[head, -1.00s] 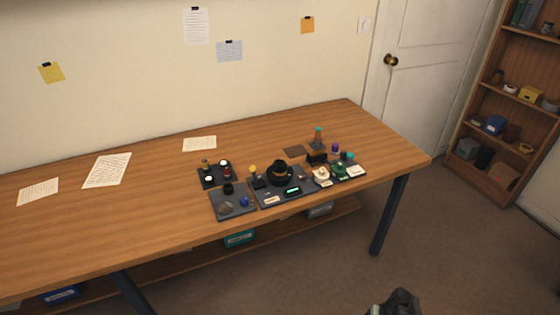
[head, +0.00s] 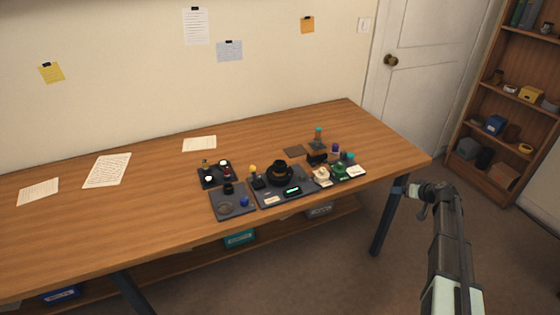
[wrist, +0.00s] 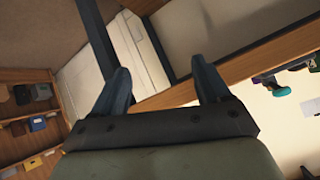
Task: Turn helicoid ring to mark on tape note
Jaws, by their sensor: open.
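A dark lens body with a brownish band, which looks like the helicoid ring (head: 279,174), stands on a dark work mat (head: 267,200) on the table. A small cream label (head: 272,200) lies on the mat in front of it and may be the tape note; any mark is too small to read. My gripper (head: 418,188) is off the table's right front corner, well apart from the lens. In the wrist view my gripper (wrist: 163,85) shows two fingers spread wide with nothing between them.
A lit green display (head: 292,191) sits on the mat. A dark tray (head: 232,203) and a small-parts tray (head: 215,174) lie to its left; green and cream parts crowd its right. The left of the wooden table (head: 130,215) is mostly clear apart from papers. A table leg (head: 388,218) stands near my gripper.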

